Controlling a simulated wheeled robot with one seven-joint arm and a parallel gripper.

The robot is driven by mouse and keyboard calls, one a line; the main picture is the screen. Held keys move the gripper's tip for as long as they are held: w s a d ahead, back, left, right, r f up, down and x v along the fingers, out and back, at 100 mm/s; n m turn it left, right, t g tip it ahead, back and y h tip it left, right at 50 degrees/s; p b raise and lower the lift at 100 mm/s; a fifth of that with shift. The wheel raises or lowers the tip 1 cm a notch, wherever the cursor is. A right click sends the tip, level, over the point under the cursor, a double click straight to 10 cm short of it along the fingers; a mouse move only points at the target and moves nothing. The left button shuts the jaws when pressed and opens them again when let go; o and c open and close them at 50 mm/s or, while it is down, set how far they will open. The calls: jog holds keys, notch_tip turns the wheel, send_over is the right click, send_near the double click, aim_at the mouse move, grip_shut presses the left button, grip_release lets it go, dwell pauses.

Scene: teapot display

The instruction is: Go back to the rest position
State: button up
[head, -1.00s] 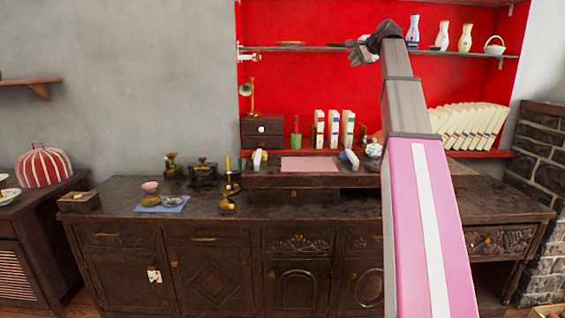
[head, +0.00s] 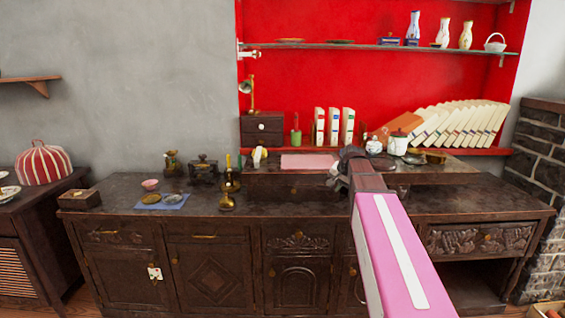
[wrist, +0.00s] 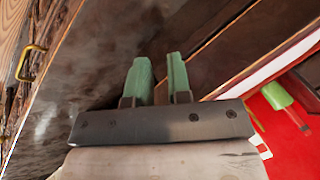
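My gripper (head: 342,166) is low over the middle of the dark wooden sideboard (head: 400,215), in front of its raised back ledge. In the wrist view my gripper (wrist: 158,74) shows two green fingers with a gap between them and nothing held. The sideboard top (wrist: 85,75) and a brass drawer handle (wrist: 30,62) show beyond it. A small white teapot-like pot (head: 374,146) and a white canister with a dark lid (head: 398,144) stand right of my gripper, apart from it.
A pink mat (head: 308,163) lies left of my gripper. A brass candlestick (head: 227,190) and a blue cloth (head: 172,202) with small dishes are further left. White books (head: 347,126) stand behind. The upper shelf (head: 350,46) holds vases. The air above the sideboard's left half is clear.

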jog(key=s+a+f+n+g+h, duration=0.2)
jog(key=s+a+f+n+g, duration=0.1)
jog(key=s+f, duration=2.1)
jog(key=f+n+g, duration=0.1)
jog(key=n, duration=0.1)
jog(key=shift+s+n+g+h, duration=0.25)
jog(key=shift+n+g+h, duration=0.05)
jog(key=shift+h, duration=0.1)
